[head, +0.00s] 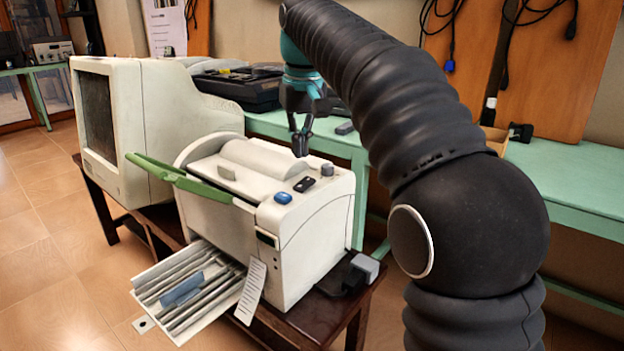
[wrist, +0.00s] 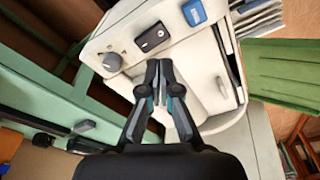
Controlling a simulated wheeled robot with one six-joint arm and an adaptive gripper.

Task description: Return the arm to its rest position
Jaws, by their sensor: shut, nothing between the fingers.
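My arm comes in from the right in the head view and bends over, with my gripper (head: 300,148) hanging down above the back right of the white printer (head: 225,160). In the wrist view my gripper (wrist: 158,64) is shut, its fingertips together with nothing between them. It points at the printer's top (wrist: 195,70), close to the grey knob (wrist: 112,62) and the black switch (wrist: 152,39). The blue button (head: 283,197) is at the front of the same panel. I cannot tell how far the fingertips are above the surface.
A beige monitor (head: 150,118) stands left of the printer on a dark wooden table (head: 318,320). A green flap (head: 180,178) and a slatted tray (head: 190,300) stick out from the printer. A green bench (head: 560,175) runs behind. Open floor (head: 40,235) lies at left.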

